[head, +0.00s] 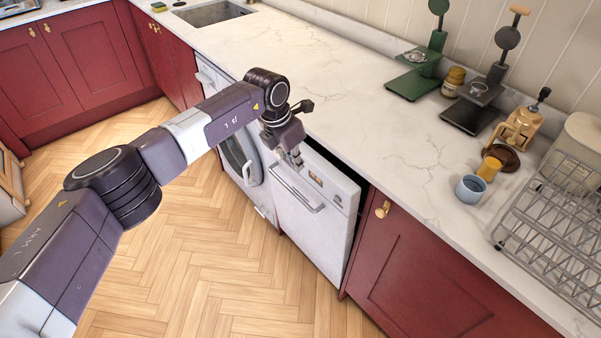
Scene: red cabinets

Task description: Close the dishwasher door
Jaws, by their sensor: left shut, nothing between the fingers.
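The white dishwasher door (316,222) is in the middle of the head view, under the counter. It stands nearly upright, with a dark gap along its top and right edge, so it is slightly open. A metal bar handle (298,192) runs across its upper front. My left gripper (297,163) is shut and empty at the top of the door, near its upper left part. I cannot tell whether its fingertips touch the door. My right gripper is not in view.
A white washing machine (240,155) stands left of the dishwasher. A red cabinet (415,265) adjoins on the right. The wooden floor (200,260) in front is clear.

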